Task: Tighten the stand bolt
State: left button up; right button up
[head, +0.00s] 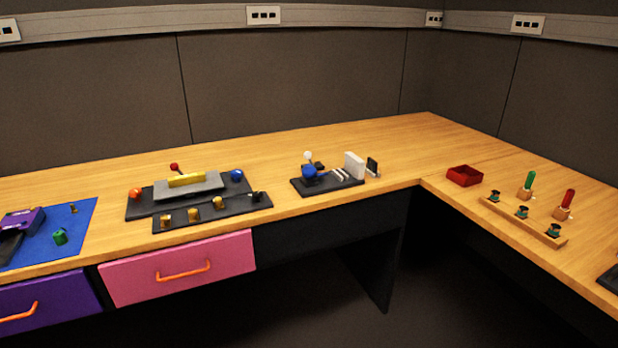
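No stand bolt can be told apart for certain at this distance. A black base (297,183) in the middle of the desk carries a blue round part (309,172), a white-topped stick (308,155) and a white upright block (354,165). To its left, a dark panel (135,208) bears a grey block with a yellow top (187,180), an orange ball (135,193), a blue ball (237,175) and a red-knobbed lever (174,167). Neither of my grippers is in view.
A black strip (180,222) holds several small brass-coloured parts. At left is a blue mat (84,217) with a green part (60,236). At right are a red tray (464,176), a wooden rack (512,222), a green-handled tool (531,180) and a red-handled tool (569,198). The desk corner is clear.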

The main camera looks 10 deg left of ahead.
aim_at(257, 195)
jog(key=u, duration=0.25)
jog(key=i, duration=0.75)
jog(key=u, duration=0.7)
